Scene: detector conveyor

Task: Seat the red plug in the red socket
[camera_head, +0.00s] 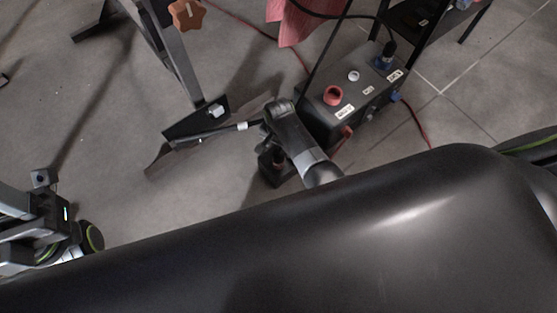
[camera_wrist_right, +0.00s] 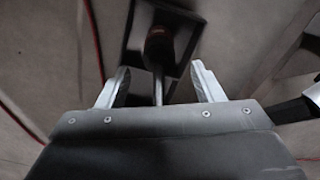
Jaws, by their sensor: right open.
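The red socket (camera_head: 334,95) is a raised red ring on top of a dark box (camera_head: 318,112) in the head view. The red plug (camera_wrist_right: 158,42) stands in a small black holder (camera_head: 270,172), which is beside the box in the head view. The plug is dark with a dull red part. My right gripper (camera_head: 270,138) is beside the plug and holder. In the right wrist view its pale fingers (camera_wrist_right: 160,85) are apart, with the plug's thin stem between them and no clear contact. My left arm (camera_head: 45,225) shows at the left edge; its jaws are unclear.
A dark stand (camera_head: 175,75) with an orange knob (camera_head: 187,13) is behind on the left. Red cables cross the floor. A large black rounded body (camera_head: 330,235) fills the foreground.

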